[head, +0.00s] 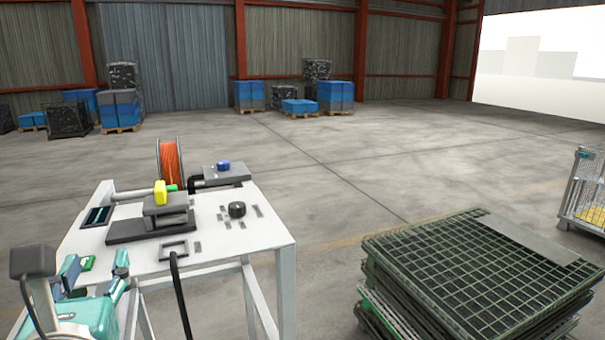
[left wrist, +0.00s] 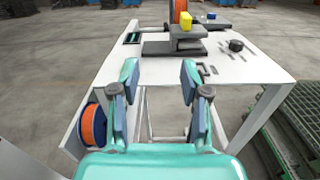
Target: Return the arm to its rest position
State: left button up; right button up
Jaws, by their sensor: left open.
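My left gripper (head: 95,268) is at the lower left of the head view, by the near left part of the white table (head: 265,232). In the left wrist view my left gripper (left wrist: 158,80) has its two teal fingers spread apart, with nothing between them. The fingers point toward the table's near edge, and the wrist view cannot settle how high they are. My right gripper is in neither view.
The table carries a grey fixture with a yellow block (head: 160,193), a black knob (head: 237,209) and a blue-topped unit (head: 223,167). An orange cable reel (head: 171,162) stands behind. Green grid pallets (head: 470,270) are stacked at right. Open floor lies beyond.

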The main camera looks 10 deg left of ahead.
pick_arm(q)
jog(key=w+d+f+m+h, duration=0.4)
jog(key=w+d+f+m, duration=0.4)
jog(key=w+f+m, duration=0.5)
jog(key=w+d+f+m+g+h, duration=0.1)
jog(key=d+f+m+g+h, duration=0.1)
jog(key=f+m, duration=0.45)
jog(key=w+d+f+m+g+h, duration=0.15)
jog(key=f+m, duration=0.25)
jog(key=f, duration=0.5)
jog(key=s+d+f+m+g+h, duration=0.1)
jog(key=s+f+m+g, duration=0.25)
jog(key=f, duration=0.55)
jog(key=s+d+f+m+g+h, duration=0.1)
jog(key=s+f+m+g+h, duration=0.2)
jog(key=f, duration=0.7)
jog(key=s+d+f+m+g, duration=0.1)
jog(key=s+f+m+g, duration=0.1)
jog(key=s+f+m, duration=0.2)
jog(key=s+d+f+m+g+h, duration=0.1)
jog(key=s+f+m+g, duration=0.2)
jog(key=s+f, duration=0.6)
jog(key=s+m, duration=0.2)
jog(key=s, duration=0.1)
jog(key=shift+d+f, duration=0.2)
jog(key=shift+d, duration=0.1)
jog(key=shift+c, duration=0.4)
